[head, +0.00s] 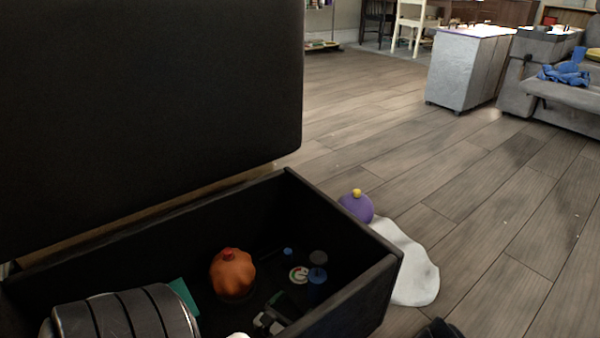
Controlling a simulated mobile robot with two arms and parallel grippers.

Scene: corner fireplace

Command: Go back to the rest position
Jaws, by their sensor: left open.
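My left arm comes in at the bottom left, over a large black open box (345,283). My left gripper (272,320) is low in the picture, at the box's near part. It is open, and I see nothing held between its fingers. Its lower part is cut off by the picture's edge. My right gripper does not show clearly anywhere in the view.
Inside the box are an orange pumpkin-like object (232,272), a blue item (317,275) and small things. The dark raised lid (150,100) blocks the left. A purple round object (357,205) and white cloth (412,270) lie outside. Floor beyond is clear.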

